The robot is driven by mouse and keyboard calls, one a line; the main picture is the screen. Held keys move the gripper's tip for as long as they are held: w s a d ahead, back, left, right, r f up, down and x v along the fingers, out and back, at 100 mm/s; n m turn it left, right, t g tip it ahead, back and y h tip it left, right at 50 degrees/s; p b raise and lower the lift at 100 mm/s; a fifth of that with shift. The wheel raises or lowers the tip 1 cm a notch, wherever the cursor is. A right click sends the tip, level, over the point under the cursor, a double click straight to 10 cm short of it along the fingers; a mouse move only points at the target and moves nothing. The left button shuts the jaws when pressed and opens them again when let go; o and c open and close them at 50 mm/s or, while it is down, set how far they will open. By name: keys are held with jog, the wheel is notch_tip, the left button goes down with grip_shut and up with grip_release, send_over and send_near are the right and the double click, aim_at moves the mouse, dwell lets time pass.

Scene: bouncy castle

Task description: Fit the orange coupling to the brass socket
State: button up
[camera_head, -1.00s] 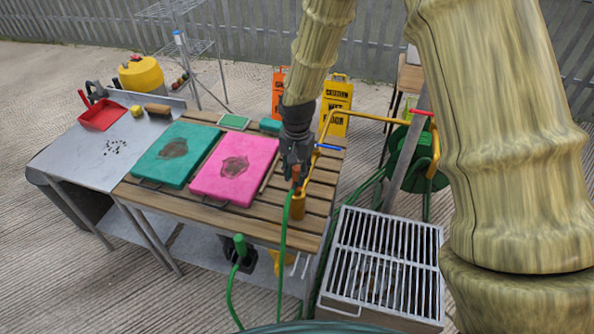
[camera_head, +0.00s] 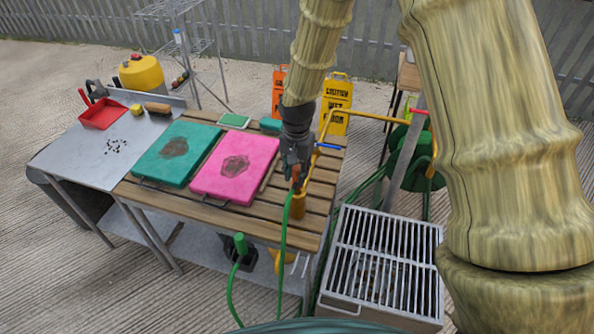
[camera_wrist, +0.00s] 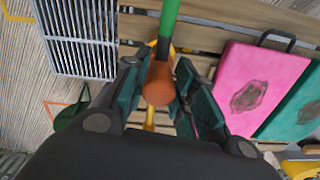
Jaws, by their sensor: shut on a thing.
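The orange coupling (camera_wrist: 158,84) sits between the two fingers of my gripper (camera_wrist: 155,95), with the green hose (camera_wrist: 169,20) running from it. In the head view my gripper (camera_head: 296,178) is shut on the coupling near the right end of the slatted table, and the hose hangs down over the front edge. The brass socket (camera_head: 298,207) stands on the table just below the coupling. The coupling looks at or just above the socket's top; I cannot tell whether they touch. In the wrist view the socket is mostly hidden behind the coupling.
A pink pad (camera_head: 235,168) and a teal pad (camera_head: 176,154) lie left of my gripper on the slatted table (camera_head: 320,190). A metal grate (camera_head: 385,250) stands to the right. A yellow pipe (camera_head: 370,117) rises behind the gripper. A green nozzle (camera_head: 240,244) is below the table front.

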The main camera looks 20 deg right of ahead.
aim_at(297, 179)
jog(key=shift+f+b, duration=0.45)
jog(key=shift+f, duration=1.3)
dwell(2.8)
jog(key=o, duration=1)
jog(key=shift+r, duration=0.15)
notch_tip(297, 179, up, 12)
jog(key=shift+f, duration=0.1)
jog(key=shift+d, duration=0.1)
